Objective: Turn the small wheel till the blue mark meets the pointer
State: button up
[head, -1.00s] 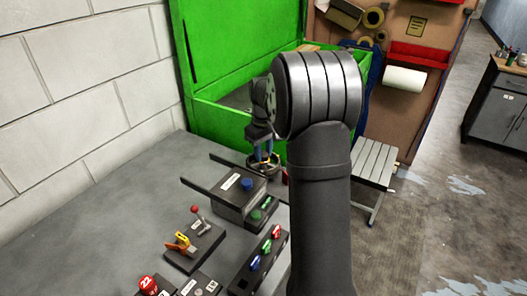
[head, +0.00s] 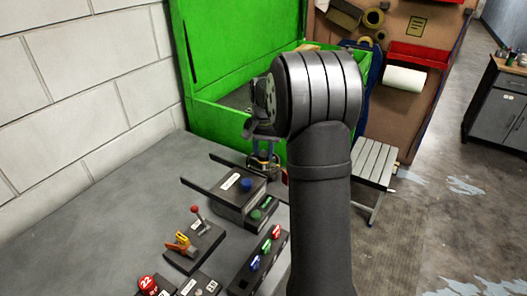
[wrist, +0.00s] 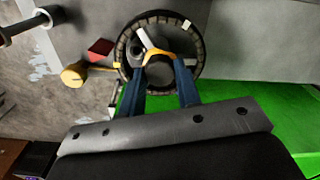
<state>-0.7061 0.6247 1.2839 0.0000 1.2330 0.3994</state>
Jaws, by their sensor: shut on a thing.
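The small wheel (wrist: 196,62) has a dark ribbed rim, pale spokes and a yellow curved piece near its hub, all in the wrist view. Pale yellow marks show on its rim at the upper right and left. I cannot make out a blue mark or tell which part is the pointer. My gripper (wrist: 160,70) has blue fingers either side of the dark round hub and is shut on it. In the head view, my gripper (head: 263,148) points down at the wheel beyond the black boxes, and the wheel is small and partly hidden.
A black box with a blue knob (head: 246,184) stands just in front. Levers (head: 197,212) and a strip of coloured buttons (head: 266,246) lie nearer. An open green case (head: 230,50) stands behind. In the wrist view, a yellow knob (wrist: 74,75) and red block (wrist: 101,47) lie left of the wheel.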

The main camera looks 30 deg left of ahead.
jog(key=m, duration=1.4)
jog(key=shift+m, duration=0.4)
jog(key=m, duration=0.9)
jog(key=shift+m, duration=0.5)
jog(key=o, duration=1)
